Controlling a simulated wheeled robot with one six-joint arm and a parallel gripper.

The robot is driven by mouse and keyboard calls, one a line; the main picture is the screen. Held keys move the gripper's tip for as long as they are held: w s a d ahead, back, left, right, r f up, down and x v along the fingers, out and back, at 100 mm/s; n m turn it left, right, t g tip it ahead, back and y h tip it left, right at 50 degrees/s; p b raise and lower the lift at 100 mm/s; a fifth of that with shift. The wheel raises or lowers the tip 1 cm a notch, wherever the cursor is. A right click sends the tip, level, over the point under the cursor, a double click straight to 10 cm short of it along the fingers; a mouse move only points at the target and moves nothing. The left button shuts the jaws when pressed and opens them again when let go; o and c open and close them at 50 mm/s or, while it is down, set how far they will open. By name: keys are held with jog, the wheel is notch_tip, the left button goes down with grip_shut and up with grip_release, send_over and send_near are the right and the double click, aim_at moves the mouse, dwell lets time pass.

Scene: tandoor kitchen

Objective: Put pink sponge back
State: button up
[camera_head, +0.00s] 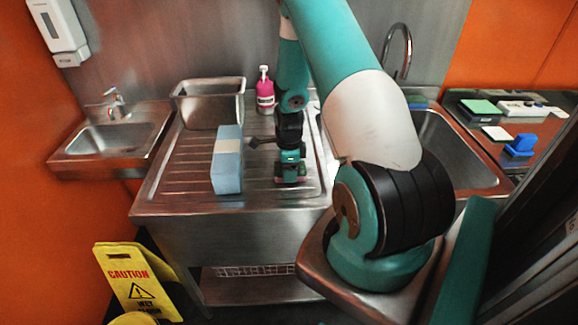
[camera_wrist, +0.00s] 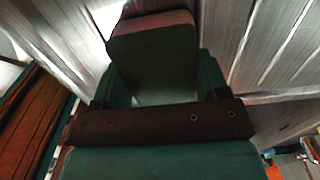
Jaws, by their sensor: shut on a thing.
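My gripper (camera_head: 291,173) points down, low over the ribbed metal drainboard, right of the blue-and-white box. It is shut on the pink sponge. In the wrist view the sponge (camera_wrist: 153,45) stands up between the jaws as a dark block with a dull pink top edge. In the head view the sponge is mostly hidden by the gripper. I cannot tell whether the sponge touches the drainboard.
The blue-and-white box (camera_head: 227,160) stands close on the left. A steel tub (camera_head: 209,103) and a pink bottle (camera_head: 265,92) stand behind. A sink basin (camera_head: 450,150) lies right. Beyond it, a counter holds a green-topped sponge (camera_head: 481,107) and a blue item (camera_head: 521,145).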

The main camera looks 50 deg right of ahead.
jog(key=o, duration=0.8)
notch_tip(320, 180, up, 12)
jog(key=b, duration=0.3)
jog(key=w+a+r+n+t+y, duration=0.1)
jog(key=a+r+n, duration=0.4)
jog(key=a, duration=0.4)
jog(key=w+a+r+n, duration=0.1)
jog(key=a+r+n, duration=0.3)
jog(key=a+n, duration=0.45)
jog(key=s+a+r+n+y, duration=0.1)
jog(key=s+a+r+n, duration=0.1)
jog(key=s+a+n, duration=0.3)
jog(key=s+a+r+n+y, duration=0.1)
jog(key=s+a+r+n, duration=0.2)
jog(key=s+a+n, duration=0.3)
jog(key=s+a+r+n+g+y, duration=0.1)
jog(key=s+a+r+n, duration=0.1)
jog(key=s+a+n, duration=0.4)
jog(key=shift+s+a+r+n, duration=0.1)
jog(key=shift+a+r+n, duration=0.1)
jog(key=shift+a+n, duration=0.9)
jog(key=shift+s+a+r+n, duration=0.15)
jog(key=shift+a+n, duration=0.65)
jog(key=shift+n, duration=0.45)
